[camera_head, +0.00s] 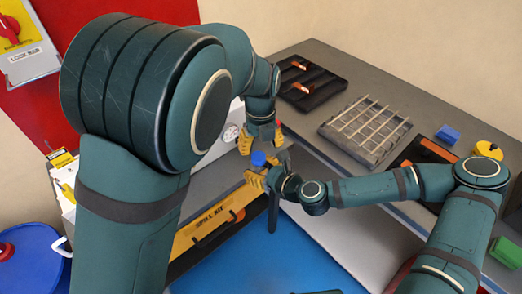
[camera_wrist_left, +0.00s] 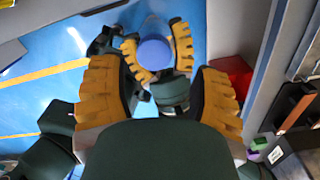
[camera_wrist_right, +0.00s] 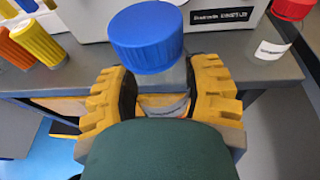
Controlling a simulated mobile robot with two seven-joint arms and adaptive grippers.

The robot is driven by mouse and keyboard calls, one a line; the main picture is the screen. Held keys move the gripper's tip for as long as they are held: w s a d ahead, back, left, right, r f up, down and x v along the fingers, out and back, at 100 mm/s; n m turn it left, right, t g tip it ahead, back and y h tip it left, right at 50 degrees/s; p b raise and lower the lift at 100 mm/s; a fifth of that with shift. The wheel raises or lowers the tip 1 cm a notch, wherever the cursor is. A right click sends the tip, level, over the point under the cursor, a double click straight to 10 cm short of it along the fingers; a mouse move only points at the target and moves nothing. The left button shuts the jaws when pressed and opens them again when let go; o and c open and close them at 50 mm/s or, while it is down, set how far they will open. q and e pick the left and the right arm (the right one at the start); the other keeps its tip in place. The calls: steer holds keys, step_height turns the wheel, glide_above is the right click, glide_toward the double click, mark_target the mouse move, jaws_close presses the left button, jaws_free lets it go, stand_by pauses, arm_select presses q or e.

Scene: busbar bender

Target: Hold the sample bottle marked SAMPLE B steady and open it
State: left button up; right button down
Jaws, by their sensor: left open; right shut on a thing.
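A clear bottle with a blue screw cap shows in the right wrist view, its cap (camera_wrist_right: 147,37) on top and its label (camera_wrist_right: 165,106) partly hidden and unreadable. My right gripper (camera_wrist_right: 163,82) is shut on the bottle's body below the cap. In the head view the cap (camera_head: 258,158) stands up from my right gripper (camera_head: 257,178). My left gripper (camera_head: 260,140) is open just above the cap, fingers pointing down. In the left wrist view the cap (camera_wrist_left: 154,54) lies beyond and between the open fingers of my left gripper (camera_wrist_left: 158,72), apart from them.
A red-capped bottle (camera_wrist_right: 290,12) and yellow and orange cylinders (camera_wrist_right: 38,42) stand on the grey bench (camera_wrist_right: 265,68). A wire rack (camera_head: 366,128), a black tray (camera_head: 308,82) and a blue block (camera_head: 447,134) lie on the bench at right. The held bottle is off the bench.

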mark_target(259, 156)
arm_select(q)
steer(key=shift+o, duration=0.2)
steer(key=r, duration=0.3)
steer(key=shift+a+r, duration=0.15)
steer(key=shift+a, duration=0.05)
steer(key=shift+s+a+r, duration=0.1)
steer(key=shift+f, duration=3.9)
jaws_close()
steer(key=shift+n, duration=0.3)
